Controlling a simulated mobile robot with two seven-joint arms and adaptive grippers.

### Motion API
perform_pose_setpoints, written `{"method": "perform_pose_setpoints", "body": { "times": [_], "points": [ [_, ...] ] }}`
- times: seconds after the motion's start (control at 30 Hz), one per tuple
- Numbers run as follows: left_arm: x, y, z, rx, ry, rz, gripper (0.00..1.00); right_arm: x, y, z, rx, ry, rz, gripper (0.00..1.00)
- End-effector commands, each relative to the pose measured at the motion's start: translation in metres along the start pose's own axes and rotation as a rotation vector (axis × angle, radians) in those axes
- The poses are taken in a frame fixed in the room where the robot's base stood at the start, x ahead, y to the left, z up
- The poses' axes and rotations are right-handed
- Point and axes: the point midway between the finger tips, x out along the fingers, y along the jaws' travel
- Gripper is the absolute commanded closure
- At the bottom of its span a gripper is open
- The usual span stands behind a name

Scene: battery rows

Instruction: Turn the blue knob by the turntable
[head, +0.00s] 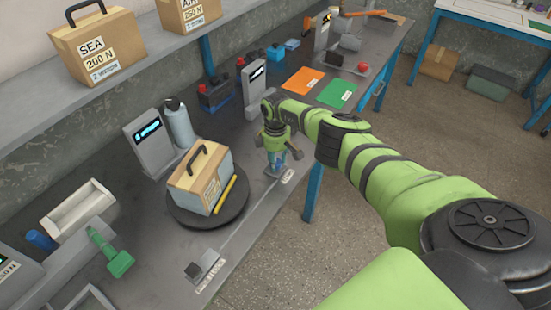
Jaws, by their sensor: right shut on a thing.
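The turntable (189,219) is a dark round disc on the grey workbench. A cardboard box with a black handle (203,178) and a yellow stick (225,196) rest on it. My right gripper (277,160) points down at the bench to the right of the turntable, shut on a small blue thing, the blue knob (278,166), by a white label. The gripper's fingers hide most of the knob, so its turn angle cannot be told. My left gripper is not in view.
A grey display unit (149,143) and a grey bottle (178,124) stand behind the turntable. A green tool (117,258) and a white tray (79,210) lie at left. Orange (303,81) and green (337,94) mats lie farther along. A shelf with boxes hangs above.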

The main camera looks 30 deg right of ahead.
Motion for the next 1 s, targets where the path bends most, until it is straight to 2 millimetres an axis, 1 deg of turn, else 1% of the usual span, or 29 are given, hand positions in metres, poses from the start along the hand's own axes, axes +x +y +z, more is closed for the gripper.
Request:
{"method": "perform_pose_setpoints", "body": {
  "times": [0.3, 0.33, 0.37, 0.4, 0.77, 0.87, 1.0],
  "points": [
    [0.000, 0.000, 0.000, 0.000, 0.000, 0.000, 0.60, 0.000, 0.001, 0.001, 0.001, -0.002, 0.001, 0.94],
    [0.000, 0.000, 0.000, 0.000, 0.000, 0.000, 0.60, 0.000, 0.001, 0.001, 0.001, -0.002, 0.001, 0.58],
    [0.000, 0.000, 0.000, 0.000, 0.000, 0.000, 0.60, 0.000, 0.001, 0.001, 0.001, -0.002, 0.001, 0.46],
    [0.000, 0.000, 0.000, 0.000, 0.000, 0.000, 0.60, 0.000, 0.001, 0.001, 0.001, -0.002, 0.001, 0.38],
    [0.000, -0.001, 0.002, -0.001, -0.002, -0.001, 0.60, -0.001, 0.000, 0.001, 0.000, 0.000, 0.000, 0.38],
    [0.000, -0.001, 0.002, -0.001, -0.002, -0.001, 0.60, -0.005, 0.001, 0.000, 0.000, 0.001, 0.001, 0.38],
    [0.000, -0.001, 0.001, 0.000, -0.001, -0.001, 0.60, -0.018, 0.002, 0.000, -0.002, 0.002, 0.002, 0.38]
  ]
}}
